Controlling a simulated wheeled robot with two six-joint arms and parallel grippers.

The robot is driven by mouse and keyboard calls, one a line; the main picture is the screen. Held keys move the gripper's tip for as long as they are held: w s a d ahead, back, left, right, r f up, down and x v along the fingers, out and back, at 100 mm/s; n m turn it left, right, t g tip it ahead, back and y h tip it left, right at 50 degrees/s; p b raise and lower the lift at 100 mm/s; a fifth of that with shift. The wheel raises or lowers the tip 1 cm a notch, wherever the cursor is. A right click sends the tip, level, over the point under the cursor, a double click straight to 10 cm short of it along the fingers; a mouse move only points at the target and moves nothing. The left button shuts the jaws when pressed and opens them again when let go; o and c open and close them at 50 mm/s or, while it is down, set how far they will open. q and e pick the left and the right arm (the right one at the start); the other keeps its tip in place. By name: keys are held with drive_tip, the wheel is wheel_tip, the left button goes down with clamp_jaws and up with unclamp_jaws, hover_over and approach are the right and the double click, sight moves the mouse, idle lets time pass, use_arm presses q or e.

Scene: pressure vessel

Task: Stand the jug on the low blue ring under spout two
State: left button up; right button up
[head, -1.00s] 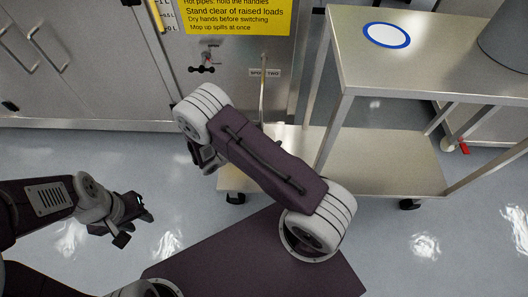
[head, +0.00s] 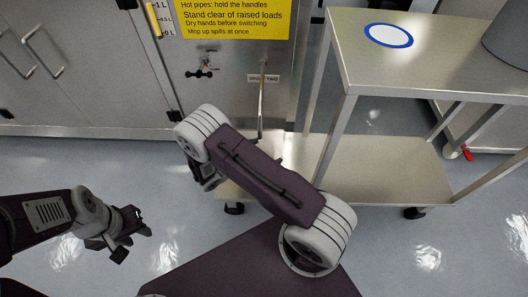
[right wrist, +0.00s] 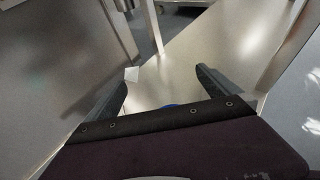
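Spout two's label (head: 263,78) is on the steel panel, with a thin upright pipe (head: 261,108) in front of it. A sliver of blue, possibly the low ring (right wrist: 171,105), shows between my right fingers in the right wrist view; the rest is hidden by the gripper body. My right gripper (right wrist: 160,90) is open and empty, above a pale shelf. In the head view its arm mostly hides it. My left gripper (head: 130,234) is open and empty over the floor at left. I cannot identify the jug; a grey round vessel (head: 507,40) is cut off at top right.
A steel cart has a top shelf (head: 440,75) bearing a blue-rimmed white disc (head: 388,35) and a lower shelf (head: 385,170). Cart posts stand close to my right arm. A tap (head: 203,70) and yellow warning sign (head: 232,18) are on the panel. Floor at left is clear.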

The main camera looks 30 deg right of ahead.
drive_tip(key=shift+a+r+p, duration=0.15)
drive_tip(key=shift+r+p, duration=0.2)
drive_tip(key=p+v, duration=0.5)
drive_tip(key=v, duration=0.7)
drive_tip(key=s+d+r+m+g+y, duration=0.1)
drive_tip(key=s+m, duration=0.1)
drive_tip(key=s+d+r+m+g+y, duration=0.1)
drive_tip(key=s+m+g+y, duration=0.1)
drive_tip(key=m, duration=0.1)
drive_tip(key=s+d+r+m+g+y, duration=0.1)
drive_tip(key=s+m+g+y, duration=0.1)
drive_tip(key=shift+d+r+m, duration=0.25)
drive_tip(key=shift+r+m, duration=0.05)
drive_tip(key=shift+r, duration=0.1)
drive_tip(key=s+r+m+t+y, duration=0.3)
drive_tip(key=r+m+y, duration=0.4)
drive_tip(key=m, duration=0.6)
drive_tip(key=shift+s+a+r+y, duration=0.2)
drive_tip(key=shift+s+a+y, duration=0.3)
drive_tip(key=shift+s+y, duration=0.25)
